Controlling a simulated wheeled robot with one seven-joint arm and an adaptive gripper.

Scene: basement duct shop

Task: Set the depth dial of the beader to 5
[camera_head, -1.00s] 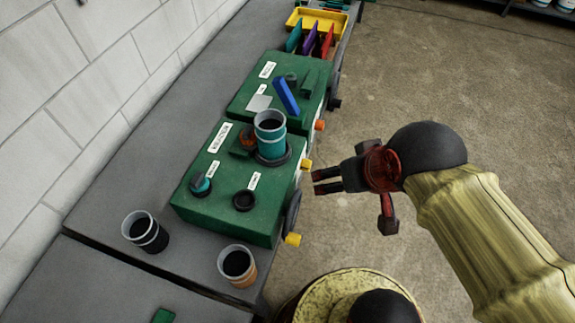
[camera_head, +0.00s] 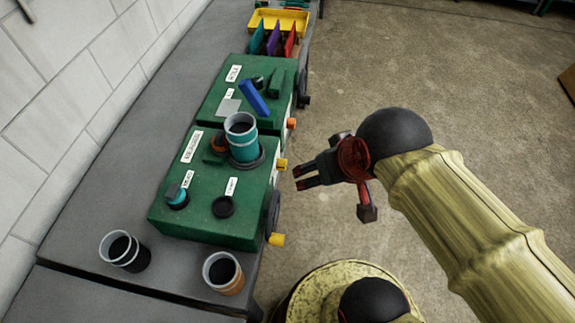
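The nearer green machine (camera_head: 205,232) sits on the grey bench and appears to be the beader. Its top carries a teal knob (camera_head: 177,196) at the left, a dark round dial or socket (camera_head: 223,206) to the right of it, and a teal-and-black cup (camera_head: 243,143) standing on a dark round base. White labels lie beside these, too blurred to read, so I cannot tell which one is the depth dial or its setting. My gripper (camera_head: 297,178) is right of the machine, apart from it, over the floor side. Its two fingers are apart with nothing between them.
A second green machine (camera_head: 211,101) with a blue lever (camera_head: 253,98) stands behind. A yellow tray (camera_head: 280,21) with coloured plates is farther back. A black cup (camera_head: 125,252) and an orange cup (camera_head: 223,272) stand in front. A yellow-ended crank (camera_head: 276,239) juts from the machine's right side.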

